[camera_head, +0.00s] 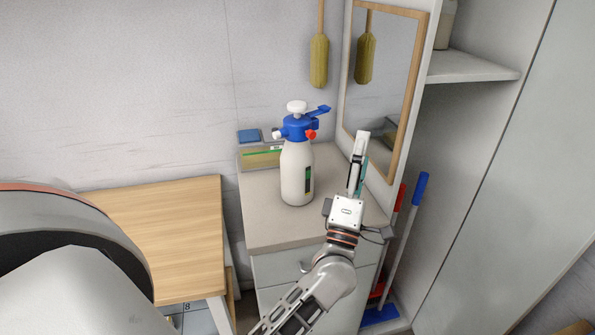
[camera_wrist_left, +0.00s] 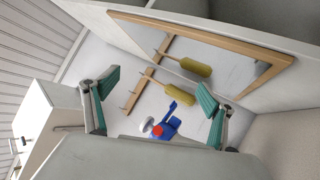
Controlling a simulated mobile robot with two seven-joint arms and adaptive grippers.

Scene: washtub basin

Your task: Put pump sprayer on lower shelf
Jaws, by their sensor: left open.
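The pump sprayer (camera_head: 296,170) has a white bottle, a blue head, a white knob and a red nozzle. It stands upright on the grey top of a drawer cabinet (camera_head: 262,228). My left gripper (camera_head: 359,160) is open and empty to the right of the sprayer, apart from it in the head view. In the left wrist view the blue sprayer head (camera_wrist_left: 166,127) shows low between the open fingers (camera_wrist_left: 158,82); much of the bottle is hidden there. A shelf (camera_head: 468,67) shows at upper right; I cannot tell whether it is the lower one. My right gripper is out of view.
A wood-framed mirror (camera_head: 385,75) stands close behind my left gripper. A box with a blue sponge (camera_head: 249,136) lies behind the sprayer. A container (camera_head: 446,25) stands on the shelf. Blue and red long-handled tools (camera_head: 408,235) stand below it. A wooden table (camera_head: 170,235) is at left.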

